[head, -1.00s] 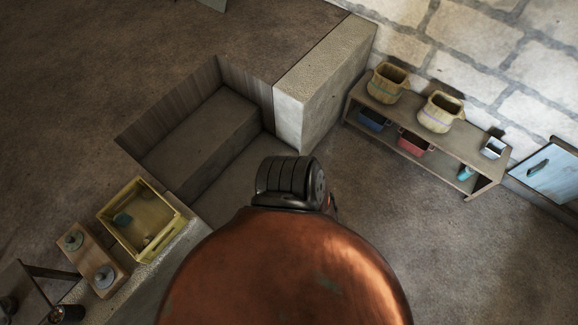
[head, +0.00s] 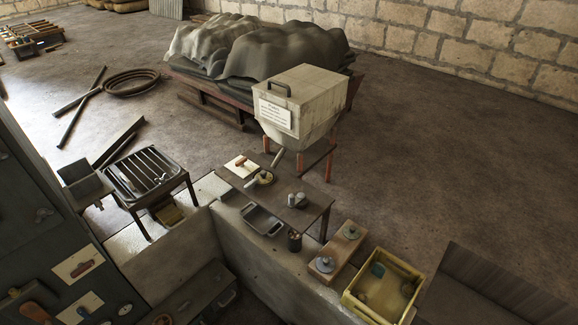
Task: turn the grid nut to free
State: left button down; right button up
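Neither of my grippers is in view. No nut can be made out for certain at this size. A dark metal tray with a barred grid (head: 150,173) stands on thin legs at the left of the middle, and I cannot tell whether the grid nut belongs to it.
A small table (head: 310,212) holds a yellow dish and small items. A dark pan (head: 262,219) lies on the ledge beside it. A white box with a sign (head: 312,92) stands behind. A yellow crate (head: 352,297) is at lower right. Dark panels (head: 30,200) fill the left edge. Open floor lies right.

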aim_at(161, 181)
jog(key=u, duration=1.55)
jog(key=i, duration=0.65)
jog(key=u, duration=0.4)
